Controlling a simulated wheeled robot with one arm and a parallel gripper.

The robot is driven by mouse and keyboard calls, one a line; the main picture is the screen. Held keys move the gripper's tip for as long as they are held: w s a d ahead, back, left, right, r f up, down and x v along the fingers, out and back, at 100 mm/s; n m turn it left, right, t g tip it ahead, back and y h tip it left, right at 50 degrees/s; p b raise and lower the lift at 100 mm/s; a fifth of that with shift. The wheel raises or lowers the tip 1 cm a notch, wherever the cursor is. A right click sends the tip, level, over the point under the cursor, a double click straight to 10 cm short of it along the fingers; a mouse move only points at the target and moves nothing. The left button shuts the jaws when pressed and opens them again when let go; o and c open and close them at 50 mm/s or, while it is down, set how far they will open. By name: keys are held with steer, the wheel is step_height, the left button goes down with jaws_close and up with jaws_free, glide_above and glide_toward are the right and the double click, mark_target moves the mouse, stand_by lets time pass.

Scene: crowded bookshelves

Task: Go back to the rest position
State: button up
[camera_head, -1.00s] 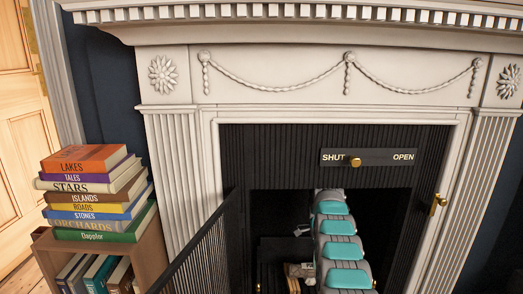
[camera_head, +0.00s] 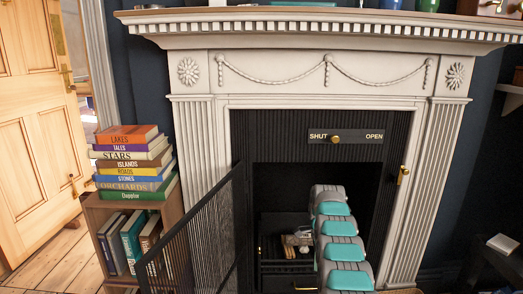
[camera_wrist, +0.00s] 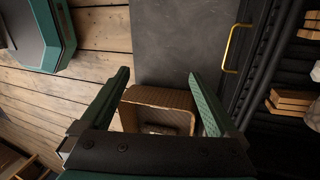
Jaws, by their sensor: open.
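My gripper (camera_wrist: 160,95) shows in the wrist view with its two green fingers spread apart. It is open. A brown open-topped box (camera_wrist: 158,97) lies below it and appears between the fingers; I cannot tell how far below it is. In the head view my grey and teal arm reaches down in front of the fireplace (camera_head: 212,150), and the gripper itself is hidden there.
A mesh fire screen (camera_head: 205,240) stands open at the left of the hearth. A book stack (camera_head: 130,165) sits on a low bookcase (camera_head: 95,215). A wooden door (camera_head: 40,130) is at the left. A brass handle (camera_wrist: 231,47) and wooden floor show in the wrist view.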

steer(key=s+a+r+n, duration=0.2)
steer(key=s+r+n, duration=0.3)
steer(key=s+r, duration=0.55)
steer(key=s+a+r+n, duration=0.2)
steer(key=s+r+n, duration=0.3)
steer(key=s+r, duration=0.6)
steer(key=s+a+n+t, duration=0.1)
steer(key=s+n, duration=0.8)
steer(key=s, duration=2.2)
steer(key=shift+s+f+t, duration=0.15)
steer(key=shift+s+t, duration=0.1)
steer(key=shift+t, duration=0.05)
